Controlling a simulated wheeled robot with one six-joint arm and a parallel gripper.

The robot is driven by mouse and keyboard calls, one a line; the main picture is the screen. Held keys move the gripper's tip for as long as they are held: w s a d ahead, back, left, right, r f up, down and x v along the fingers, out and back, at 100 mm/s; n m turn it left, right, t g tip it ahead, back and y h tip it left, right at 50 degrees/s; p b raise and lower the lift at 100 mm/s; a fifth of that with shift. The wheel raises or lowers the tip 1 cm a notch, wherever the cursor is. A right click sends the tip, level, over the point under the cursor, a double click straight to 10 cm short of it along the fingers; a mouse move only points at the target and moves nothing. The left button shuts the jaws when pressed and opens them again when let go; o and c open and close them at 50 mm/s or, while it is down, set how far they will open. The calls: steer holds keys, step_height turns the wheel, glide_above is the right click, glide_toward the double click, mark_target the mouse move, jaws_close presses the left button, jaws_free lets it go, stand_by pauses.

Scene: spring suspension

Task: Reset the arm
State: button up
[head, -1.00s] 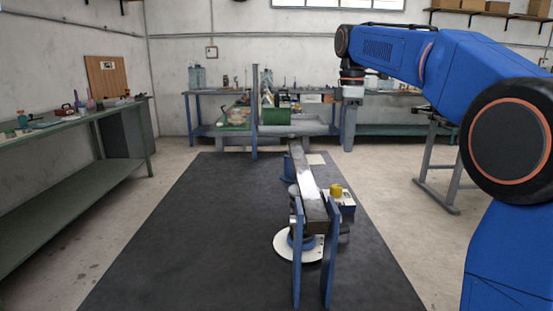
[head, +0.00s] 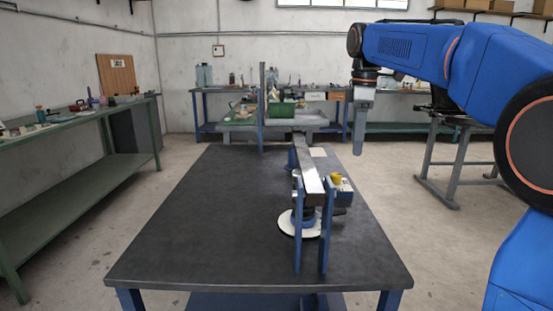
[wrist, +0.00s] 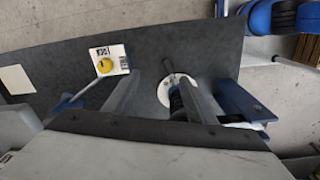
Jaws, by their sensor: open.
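My blue arm comes in from the right in the head view, bent at the elbow with its wrist hanging down. My gripper (head: 358,145) points down in the air, right of the dark table (head: 190,215). Its fingers (wrist: 165,100) show in the wrist view, spread apart and empty. The spring suspension rig (head: 310,190) stands on the table, with a metal bar, blue uprights and a white round base (head: 288,224). My gripper is clear of the rig.
A green workbench (head: 70,125) with small tools runs along the left wall. A blue-legged bench (head: 215,90) stands at the back. A grey metal stand (head: 450,160) is on the floor at right. The table's left half is bare.

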steer(key=s+d+f+m+t, duration=0.2)
steer(key=s+f+m, duration=0.5)
steer(key=s+f, duration=0.6)
steer(key=s+d+f+m+t, duration=0.2)
steer(key=s+d+f+m, duration=0.2)
steer(key=s+f+m, duration=0.4)
steer(key=s+f, duration=0.3)
steer(key=s, duration=0.3)
steer(key=s+f, duration=0.2)
steer(key=s, duration=0.5)
steer(key=shift+s+d+f, duration=0.2)
steer(key=shift+d+f, duration=0.2)
